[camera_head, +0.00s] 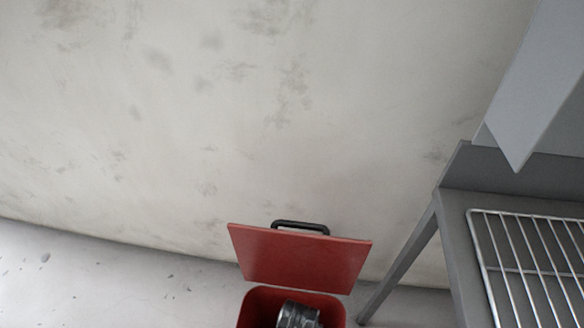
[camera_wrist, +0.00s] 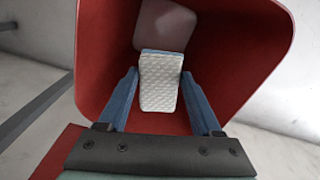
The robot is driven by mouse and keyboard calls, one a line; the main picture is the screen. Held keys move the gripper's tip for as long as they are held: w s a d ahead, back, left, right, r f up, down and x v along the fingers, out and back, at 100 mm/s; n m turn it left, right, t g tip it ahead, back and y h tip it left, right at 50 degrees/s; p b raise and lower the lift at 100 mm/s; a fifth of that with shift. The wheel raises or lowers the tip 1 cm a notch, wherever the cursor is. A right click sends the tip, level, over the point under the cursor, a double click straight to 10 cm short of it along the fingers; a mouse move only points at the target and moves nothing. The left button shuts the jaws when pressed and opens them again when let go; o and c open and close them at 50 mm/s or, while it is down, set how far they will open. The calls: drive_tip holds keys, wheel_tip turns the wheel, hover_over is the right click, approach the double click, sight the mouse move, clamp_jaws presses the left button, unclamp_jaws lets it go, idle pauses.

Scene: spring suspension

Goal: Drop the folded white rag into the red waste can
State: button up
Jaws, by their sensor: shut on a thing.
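The red waste can (camera_head: 341,313) stands at the bottom edge of the head view, open and partly cut off by the frame. Its red lid (camera_head: 300,258), with a black handle, is raised behind the opening. In the wrist view the can's red inner wall (camera_wrist: 240,60) surrounds my gripper's fingers. My gripper (camera_wrist: 161,80) is shut on the folded white rag (camera_wrist: 160,85), with a blue finger on each side of it. The rag has a quilted texture and is held at the can's mouth or inside it. The head view does not show the rag.
A grey metal table (camera_head: 455,240) with a wire rack (camera_head: 530,262) stands to the right of the can. A grey panel (camera_head: 535,90) hangs at upper right. A stained pale wall (camera_head: 200,120) is behind. The floor (camera_head: 90,285) left of the can is clear.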

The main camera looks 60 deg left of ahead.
drive_tip(key=o, duration=1.5)
drive_tip(key=shift+o, duration=0.2)
drive_tip(key=shift+r, duration=0.1)
wheel_tip(320, 180, up, 13)
drive_tip(key=p, duration=0.4)
